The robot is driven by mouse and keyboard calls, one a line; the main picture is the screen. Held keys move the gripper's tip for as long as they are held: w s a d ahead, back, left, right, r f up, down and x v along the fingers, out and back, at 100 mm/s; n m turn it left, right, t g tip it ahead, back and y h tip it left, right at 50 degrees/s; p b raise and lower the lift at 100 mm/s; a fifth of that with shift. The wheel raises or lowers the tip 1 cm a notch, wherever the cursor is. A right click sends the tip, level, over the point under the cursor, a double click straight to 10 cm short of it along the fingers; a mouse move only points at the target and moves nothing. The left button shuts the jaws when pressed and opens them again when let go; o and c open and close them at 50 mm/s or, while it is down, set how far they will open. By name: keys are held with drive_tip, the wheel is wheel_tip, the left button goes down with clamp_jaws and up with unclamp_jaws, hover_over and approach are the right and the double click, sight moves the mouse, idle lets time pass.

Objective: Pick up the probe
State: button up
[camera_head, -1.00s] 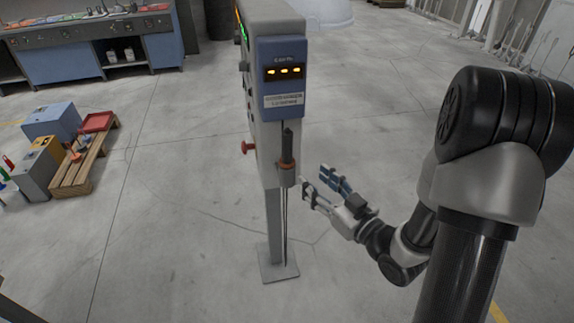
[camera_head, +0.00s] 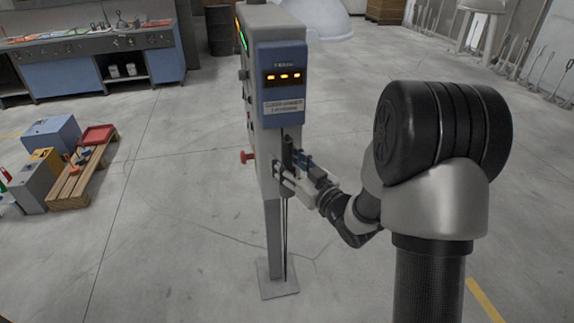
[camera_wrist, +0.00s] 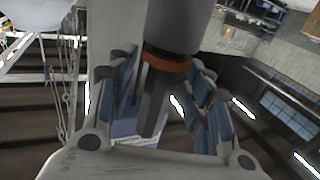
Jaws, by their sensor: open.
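The probe (camera_head: 286,148) has a dark grip and stands upright at the side of the blue and grey control post (camera_head: 279,62), below its display. In the wrist view the dark grip of the probe (camera_wrist: 153,102) lies between my fingers, with an orange ring and a grey cylinder above it in the picture. My gripper (camera_head: 288,172) is at the probe, with its fingers on either side. It also shows in the wrist view (camera_wrist: 163,84), with blue pads spread and gaps beside the grip. In the head view my fingers hide the probe's lower part.
A red knob (camera_head: 247,156) sticks out from the post's left side. A thin base plate (camera_head: 278,281) holds the post on the floor. A wooden pallet (camera_head: 77,178) with a red tray and boxes is at the left.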

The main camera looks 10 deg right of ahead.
drive_tip(key=shift+w, duration=0.1)
clamp_jaws()
idle(0.6)
